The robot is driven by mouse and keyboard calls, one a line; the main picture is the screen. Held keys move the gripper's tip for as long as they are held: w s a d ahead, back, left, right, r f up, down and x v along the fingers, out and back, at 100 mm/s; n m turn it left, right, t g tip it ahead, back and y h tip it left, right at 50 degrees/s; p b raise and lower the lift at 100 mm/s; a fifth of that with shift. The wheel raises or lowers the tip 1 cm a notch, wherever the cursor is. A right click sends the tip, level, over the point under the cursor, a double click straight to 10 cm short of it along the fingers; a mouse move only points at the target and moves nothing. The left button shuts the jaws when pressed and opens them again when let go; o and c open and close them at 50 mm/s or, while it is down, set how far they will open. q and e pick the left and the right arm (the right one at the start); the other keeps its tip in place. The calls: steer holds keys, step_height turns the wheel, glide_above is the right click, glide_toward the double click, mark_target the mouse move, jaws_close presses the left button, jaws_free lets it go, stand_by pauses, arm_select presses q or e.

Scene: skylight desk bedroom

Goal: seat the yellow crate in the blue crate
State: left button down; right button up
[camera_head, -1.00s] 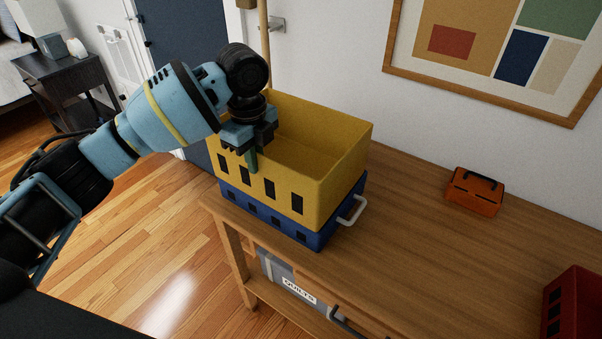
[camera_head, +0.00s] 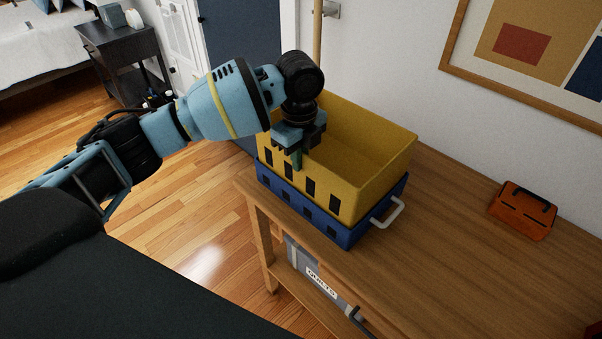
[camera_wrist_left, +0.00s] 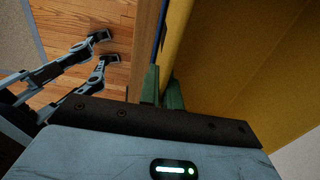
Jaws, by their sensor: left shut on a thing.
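The yellow crate (camera_head: 368,150) is open-topped, with a row of dark slots along its near side. It stands upright and roughly level directly over the blue crate (camera_head: 322,222). Only the blue crate's lower walls and a pale handle at its right end show. I cannot tell how deep the yellow crate's base sits inside the blue rim. My left gripper (camera_head: 298,158) is shut on the yellow crate's near wall, close to its left end. In the left wrist view, the green fingers (camera_wrist_left: 162,92) straddle the yellow wall (camera_wrist_left: 215,60).
The crates stand at the left end of the wooden table (camera_head: 440,245). An orange toolbox (camera_head: 522,212) with a black handle sits farther right. A grey bin labelled QUILTS (camera_head: 318,281) is on the shelf below. The tabletop between crates and toolbox is clear.

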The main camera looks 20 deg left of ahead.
mark_target(300, 174)
arm_select(q)
step_height(300, 174, down, 4)
steer(key=shift+f, duration=0.35)
arm_select(e)
steer(key=shift+a, duration=0.15)
arm_select(q)
steer(key=shift+f, duration=0.15)
steer(key=c, duration=1.6)
jaws_free()
step_height(300, 174, up, 11)
steer(key=shift+f, duration=0.15)
steer(key=shift+r, duration=0.75)
arm_select(e)
steer(key=shift+w+r, duration=0.3)
steer(key=shift+r, duration=0.05)
steer(key=shift+d, duration=0.2)
